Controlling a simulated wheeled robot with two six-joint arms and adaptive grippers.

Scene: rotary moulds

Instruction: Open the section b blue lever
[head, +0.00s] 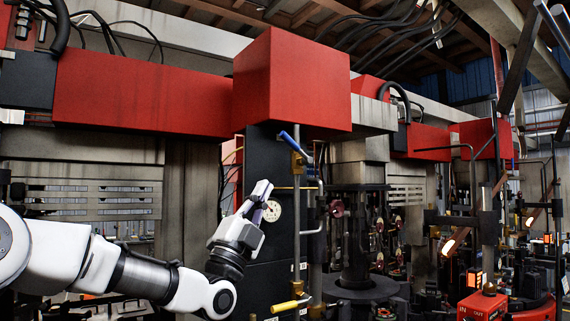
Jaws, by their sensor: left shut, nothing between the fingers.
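A blue lever (292,142) sits high on a vertical pipe beside a dark panel, near the middle of the head view. It slants from upper left to lower right, with a brass-coloured valve body just below it. My left gripper (263,190) is shut and empty, pointing upward, below and to the left of the blue lever. It is apart from the lever in the picture. It partly overlaps a round white gauge (272,211) on the panel. No section letter can be read. My right gripper is not in view.
A yellow lever (285,307) sits low on the same piping. A large red box (290,80) overhangs above the blue lever. A curved grey pipe (320,210) runs just right of it. Dark mould machinery (358,250) stands further right.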

